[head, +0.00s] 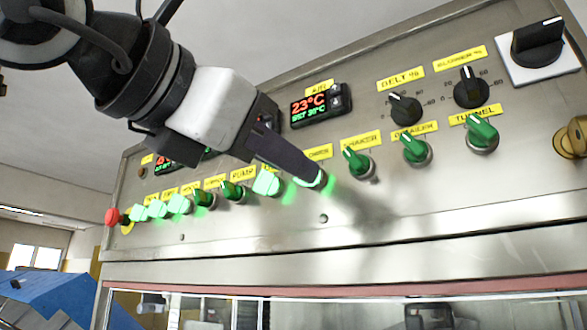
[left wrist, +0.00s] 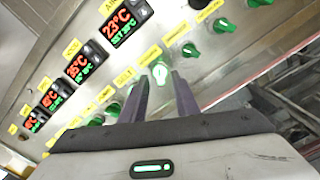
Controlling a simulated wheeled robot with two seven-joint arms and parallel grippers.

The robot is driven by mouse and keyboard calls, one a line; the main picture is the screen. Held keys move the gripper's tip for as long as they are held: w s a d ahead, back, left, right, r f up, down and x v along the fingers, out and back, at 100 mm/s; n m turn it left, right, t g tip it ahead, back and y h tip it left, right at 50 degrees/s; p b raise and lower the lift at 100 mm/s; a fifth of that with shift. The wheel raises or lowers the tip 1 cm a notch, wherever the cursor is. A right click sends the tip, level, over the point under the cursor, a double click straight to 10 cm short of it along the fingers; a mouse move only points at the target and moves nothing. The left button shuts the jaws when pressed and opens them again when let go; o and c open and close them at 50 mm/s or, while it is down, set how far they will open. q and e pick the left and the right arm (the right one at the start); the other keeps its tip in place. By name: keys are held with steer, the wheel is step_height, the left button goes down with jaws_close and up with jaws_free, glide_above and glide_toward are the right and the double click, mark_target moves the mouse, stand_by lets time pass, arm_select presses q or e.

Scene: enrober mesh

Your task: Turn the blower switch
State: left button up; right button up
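The blower switch (head: 316,181) is a green, lit rotary switch on the steel panel, under a yellow label partly covered by my gripper; I read only the label's end. My left gripper (head: 308,172) comes from the upper left, its dark fingers reaching the switch and hiding part of it. In the left wrist view the lit switch (left wrist: 159,72) shows between the tips of my left gripper (left wrist: 160,82). The fingers are apart with a gap around the switch; I cannot tell whether they touch it. My right gripper is not in view.
Green switches stand close on both sides, including the shaker switch (head: 358,163) and the tunnel switch (head: 482,134). Black knobs (head: 471,88) and a 23°C display (head: 321,105) sit above. A red button (head: 113,217) is at the far left. Clear panels lie below.

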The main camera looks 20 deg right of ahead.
arm_select(q)
steer(key=b+v, duration=0.1)
steer(key=v, duration=0.7)
